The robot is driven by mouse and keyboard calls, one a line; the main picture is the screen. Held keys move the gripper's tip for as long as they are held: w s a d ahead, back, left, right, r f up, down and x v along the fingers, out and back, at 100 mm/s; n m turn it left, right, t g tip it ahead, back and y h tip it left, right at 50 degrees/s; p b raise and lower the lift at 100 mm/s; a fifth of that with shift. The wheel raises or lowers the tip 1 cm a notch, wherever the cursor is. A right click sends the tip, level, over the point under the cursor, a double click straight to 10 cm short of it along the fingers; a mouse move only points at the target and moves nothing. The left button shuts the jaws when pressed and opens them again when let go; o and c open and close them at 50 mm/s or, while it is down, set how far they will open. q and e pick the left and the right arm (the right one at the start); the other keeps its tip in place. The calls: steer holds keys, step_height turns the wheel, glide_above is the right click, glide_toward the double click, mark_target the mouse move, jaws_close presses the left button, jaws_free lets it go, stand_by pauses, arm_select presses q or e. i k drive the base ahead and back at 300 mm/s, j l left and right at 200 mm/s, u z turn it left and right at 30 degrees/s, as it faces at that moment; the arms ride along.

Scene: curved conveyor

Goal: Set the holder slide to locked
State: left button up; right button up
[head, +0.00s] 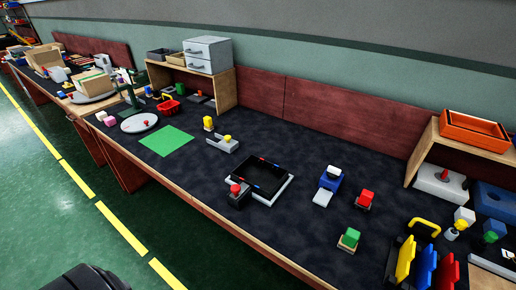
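A black square frame (270,165) with small red and blue marks on its rim lies on a white plate (287,186) near the middle of the bench. At its front left corner sits a dark block with a red knob (236,189). This looks like the holder and its slide, but no label is readable. I cannot tell whether the slide is at locked. Neither of my grippers shows in the head view.
A grey bracket with a yellow knob (227,138) and a yellow block (208,121) stand behind left.

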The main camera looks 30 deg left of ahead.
mark_target(237, 190)
steer(key=u, duration=1.1)
